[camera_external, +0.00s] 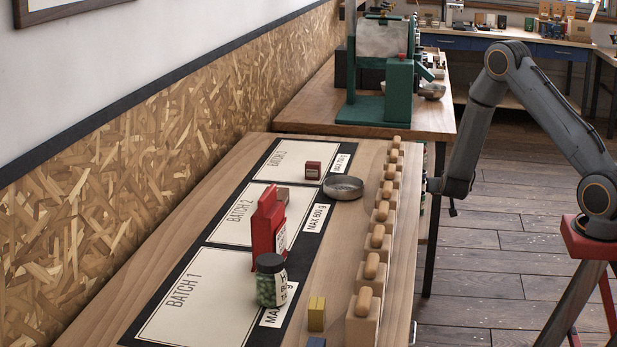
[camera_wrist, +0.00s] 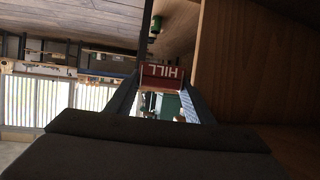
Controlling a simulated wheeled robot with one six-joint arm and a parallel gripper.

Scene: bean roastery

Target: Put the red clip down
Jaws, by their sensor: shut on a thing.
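In the wrist view, my gripper (camera_wrist: 162,92) is shut on the red clip (camera_wrist: 162,76), a small red piece with white lettering that appears upside down. The clip sits between the two fingertips, clear of any surface that I can make out. In the external view, my wrist (camera_external: 457,186) is low beside the right edge of the wooden bench (camera_external: 345,240), past the row of wooden blocks. The fingertips and the clip are hidden or too small to tell there.
On the bench's batch mat (camera_external: 200,300) stand a red box (camera_external: 262,230), a green jar (camera_external: 270,282) and a small dark red block (camera_external: 312,170). A metal bowl (camera_external: 343,188) and a yellow block (camera_external: 316,314) are nearby. Several wooden blocks with pegs (camera_external: 362,318) line the right edge.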

